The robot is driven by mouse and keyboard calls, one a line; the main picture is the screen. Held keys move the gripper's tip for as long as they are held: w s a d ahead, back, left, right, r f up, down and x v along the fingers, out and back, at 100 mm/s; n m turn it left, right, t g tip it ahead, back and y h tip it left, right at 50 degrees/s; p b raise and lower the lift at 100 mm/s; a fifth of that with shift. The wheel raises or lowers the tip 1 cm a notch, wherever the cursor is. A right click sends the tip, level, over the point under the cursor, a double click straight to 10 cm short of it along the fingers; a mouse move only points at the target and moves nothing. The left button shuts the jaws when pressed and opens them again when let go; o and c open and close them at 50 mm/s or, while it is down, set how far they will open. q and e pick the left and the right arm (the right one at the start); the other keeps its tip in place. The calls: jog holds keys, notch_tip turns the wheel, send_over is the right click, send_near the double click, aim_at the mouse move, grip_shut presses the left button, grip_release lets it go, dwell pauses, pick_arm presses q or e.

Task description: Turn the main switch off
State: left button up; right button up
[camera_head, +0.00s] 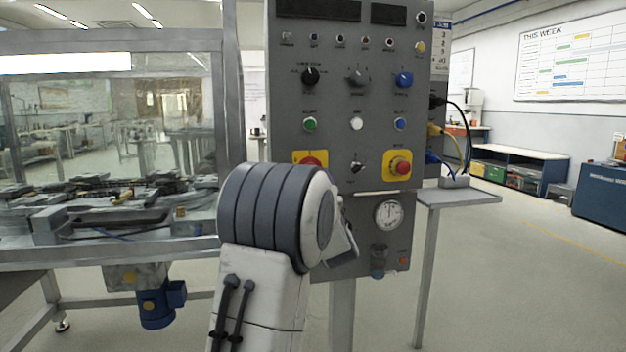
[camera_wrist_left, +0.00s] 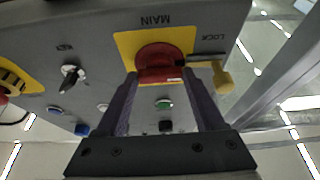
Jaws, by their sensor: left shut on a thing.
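The main switch is a red rotary knob (camera_wrist_left: 160,57) on a yellow plate marked MAIN (camera_wrist_left: 126,42), upside down in the left wrist view. In the head view only the top of its red knob (camera_head: 311,157) shows above my left arm. My left gripper (camera_wrist_left: 159,82) has one finger on each side of the knob and is shut on it. In the head view its fingers are hidden behind my wrist. A yellow tab (camera_wrist_left: 222,77) lies beside the knob near the word LOCK. My right gripper is in neither view.
The grey control panel (camera_head: 335,100) carries several knobs and buttons. A red emergency button (camera_head: 400,166) on yellow sits right of the switch, with a small key switch (camera_head: 357,167) between. A gauge (camera_head: 388,214) is below. A glazed machine frame (camera_head: 110,245) stands left.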

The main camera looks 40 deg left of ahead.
pick_arm(q)
jog(key=o, duration=1.4)
jog(key=shift+w, duration=0.1)
jog(key=v, duration=1)
jog(key=shift+d+f, duration=0.1)
jog(key=shift+d, duration=0.1)
